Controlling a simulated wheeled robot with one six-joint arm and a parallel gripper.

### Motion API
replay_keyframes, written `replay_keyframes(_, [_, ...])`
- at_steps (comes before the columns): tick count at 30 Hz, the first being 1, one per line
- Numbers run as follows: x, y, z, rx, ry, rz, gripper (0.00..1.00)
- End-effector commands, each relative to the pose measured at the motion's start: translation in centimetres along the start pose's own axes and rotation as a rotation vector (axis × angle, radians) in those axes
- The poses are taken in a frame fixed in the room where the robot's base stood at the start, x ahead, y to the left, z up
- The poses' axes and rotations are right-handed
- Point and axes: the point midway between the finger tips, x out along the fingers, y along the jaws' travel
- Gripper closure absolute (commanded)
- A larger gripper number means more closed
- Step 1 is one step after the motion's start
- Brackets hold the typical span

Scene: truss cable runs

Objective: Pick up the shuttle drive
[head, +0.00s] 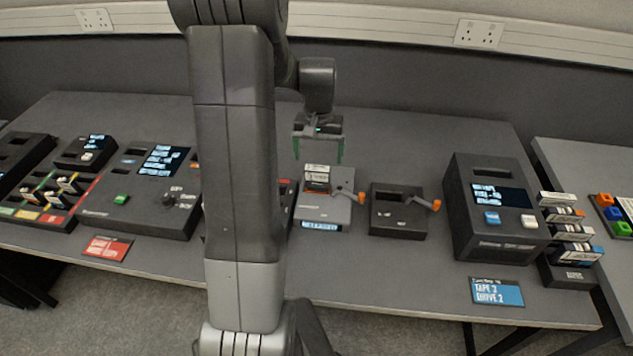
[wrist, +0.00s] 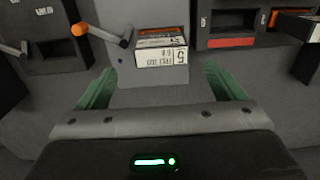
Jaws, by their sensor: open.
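I take the shuttle drive to be the small white-and-dark labelled cartridge (head: 317,178) in the grey lever unit (head: 323,212) at mid-table; its label is too small to read surely. In the wrist view the cartridge (wrist: 160,48) shows its white label with a "5" and an orange-brown strip. My gripper (head: 319,150) is open and empty, just behind and above the cartridge in the head view. In the wrist view its green fingers (wrist: 163,88) stand wide apart, with the cartridge ahead of the gap between them. They do not appear to touch it.
The unit's orange-tipped lever (head: 350,194) sits beside the cartridge. A dark lever unit (head: 398,211) stands to its right. A black screen console (head: 493,212) and a cartridge stack (head: 568,235) stand further right. Another console (head: 142,190) is at left. The table behind is clear.

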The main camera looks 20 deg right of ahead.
Motion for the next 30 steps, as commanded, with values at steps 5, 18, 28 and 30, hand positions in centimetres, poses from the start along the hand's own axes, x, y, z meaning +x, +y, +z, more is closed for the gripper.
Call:
replay_keyframes(5, [1.6,0.0,0.0,0.0,0.0,0.0,0.11])
replay_keyframes(18, [6.5,-0.2,0.3,-0.001,-0.002,0.0,0.11])
replay_keyframes(28, [7.0,-0.2,0.3,-0.001,0.001,0.0,0.15])
replay_keyframes(30, [7.0,-0.2,0.3,-0.001,0.001,0.0,0.29])
